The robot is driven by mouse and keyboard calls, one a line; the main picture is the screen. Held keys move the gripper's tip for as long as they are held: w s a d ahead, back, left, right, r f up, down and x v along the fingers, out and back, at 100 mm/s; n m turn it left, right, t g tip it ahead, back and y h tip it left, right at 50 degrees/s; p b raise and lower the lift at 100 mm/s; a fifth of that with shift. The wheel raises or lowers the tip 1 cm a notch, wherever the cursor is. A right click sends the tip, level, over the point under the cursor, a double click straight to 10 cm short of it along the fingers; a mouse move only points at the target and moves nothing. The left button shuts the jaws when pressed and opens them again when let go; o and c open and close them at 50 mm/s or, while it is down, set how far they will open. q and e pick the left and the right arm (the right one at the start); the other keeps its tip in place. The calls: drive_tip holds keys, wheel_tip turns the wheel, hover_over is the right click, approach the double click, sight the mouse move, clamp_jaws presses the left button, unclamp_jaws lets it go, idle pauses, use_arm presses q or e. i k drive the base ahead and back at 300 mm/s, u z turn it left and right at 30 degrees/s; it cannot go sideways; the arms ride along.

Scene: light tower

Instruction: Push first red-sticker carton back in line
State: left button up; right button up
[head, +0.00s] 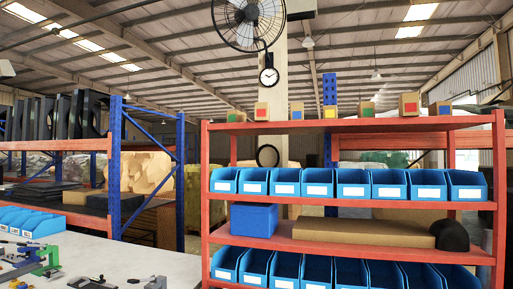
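A row of small brown cartons with coloured stickers stands on the top board of the orange shelf rack (350,125). From the left, the first red-sticker carton (262,107) is second in the row, between a green-sticker carton (237,113) and a blue-sticker carton (297,107). A second red-sticker carton (409,97) is farther right and looks taller than its neighbours. I cannot tell clearly how far each carton stands from the front edge. Neither of my grippers can be made out in the head view.
A yellow-sticker carton (330,111), a green-sticker carton (366,106) and another blue-sticker carton (440,107) share the top board. Blue bins (319,182) fill the shelf below. A workbench (130,260) with tools is at lower left. A blue post (330,88) rises behind the row.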

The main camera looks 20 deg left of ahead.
sight(262, 110)
drive_tip(key=u, duration=0.25)
drive_tip(key=i, duration=1.05)
drive_tip(key=u, duration=2.15)
drive_tip(key=k, duration=1.15)
drive_tip(key=z, duration=1.7)
